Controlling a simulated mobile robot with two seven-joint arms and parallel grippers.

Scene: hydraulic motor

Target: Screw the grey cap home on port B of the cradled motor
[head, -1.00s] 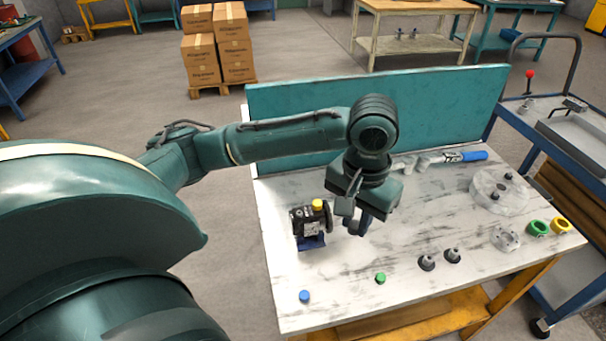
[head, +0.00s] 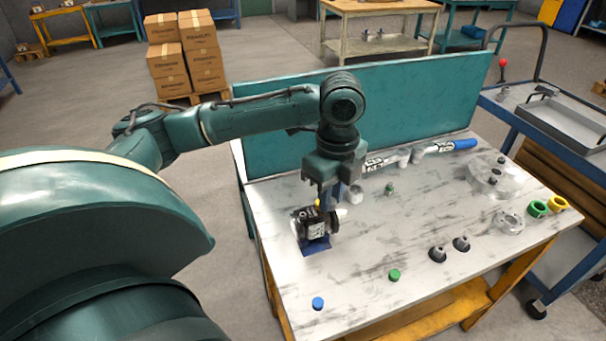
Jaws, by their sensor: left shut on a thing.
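The dark motor (head: 314,226) sits in a blue cradle (head: 316,247) at the left of the marble-patterned table. A yellow cap (head: 317,203) shows on top of the motor. My left gripper (head: 328,206) points straight down over the motor's top, just right of the yellow cap. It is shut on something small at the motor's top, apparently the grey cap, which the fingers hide. I cannot make out port B or how the cap sits on it. My right gripper is not in view.
A blue cap (head: 318,303) and a green cap (head: 394,274) lie near the front edge. Two dark grey fittings (head: 438,254) stand right of them. A blue-handled tool (head: 445,147) lies by the teal back panel (head: 400,115). The table's middle is mostly clear.

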